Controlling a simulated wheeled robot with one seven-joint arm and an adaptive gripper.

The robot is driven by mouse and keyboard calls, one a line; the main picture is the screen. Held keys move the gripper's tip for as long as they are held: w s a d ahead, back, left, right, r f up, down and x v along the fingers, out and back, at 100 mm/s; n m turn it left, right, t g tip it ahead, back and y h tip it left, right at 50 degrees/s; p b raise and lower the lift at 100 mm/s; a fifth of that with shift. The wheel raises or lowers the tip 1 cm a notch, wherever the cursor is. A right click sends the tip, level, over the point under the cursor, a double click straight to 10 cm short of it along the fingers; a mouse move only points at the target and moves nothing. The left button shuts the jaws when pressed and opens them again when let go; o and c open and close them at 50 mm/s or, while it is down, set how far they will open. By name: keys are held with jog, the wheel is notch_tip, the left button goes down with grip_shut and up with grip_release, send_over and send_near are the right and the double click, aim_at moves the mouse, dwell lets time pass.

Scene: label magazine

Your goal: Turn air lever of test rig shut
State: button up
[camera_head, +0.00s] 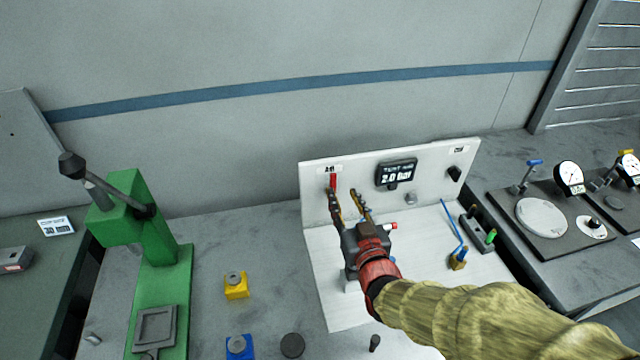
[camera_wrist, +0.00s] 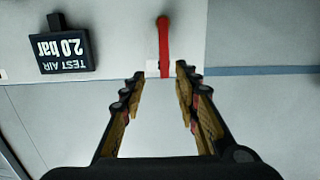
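The red air lever (camera_head: 333,182) stands upright on the white panel of the test rig (camera_head: 432,167), under a small label. It also shows in the wrist view (camera_wrist: 164,42), where the picture is upside down. My gripper (camera_head: 345,192) is in front of the panel near the lever, with its fingers pointing at the panel. In the wrist view my gripper (camera_wrist: 160,70) is open, and one end of the lever appears between the fingertips. I cannot tell whether they touch it. A dark display (camera_head: 396,174) on the panel reads "TEST AIR 2.0 bar".
A black knob (camera_head: 454,173) is at the panel's right. A blue hose (camera_head: 451,224) and a grey block with a green pin (camera_head: 490,236) are on the right. A green press (camera_head: 150,240) stands left, with a yellow block (camera_head: 236,286) and a blue block (camera_head: 239,347) nearby.

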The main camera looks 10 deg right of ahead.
aim_at(334, 182)
jog(key=shift+t, duration=0.5)
jog(key=w, duration=0.2)
jog(key=w+b, duration=0.1)
jog(key=w, duration=0.2)
jog(key=w+b, duration=0.1)
jog(key=w, duration=0.2)
jog(key=shift+a+f, duration=0.2)
jog(key=shift+a, duration=0.15)
jog(key=c, duration=0.4)
jog(key=c, duration=0.3)
grip_shut()
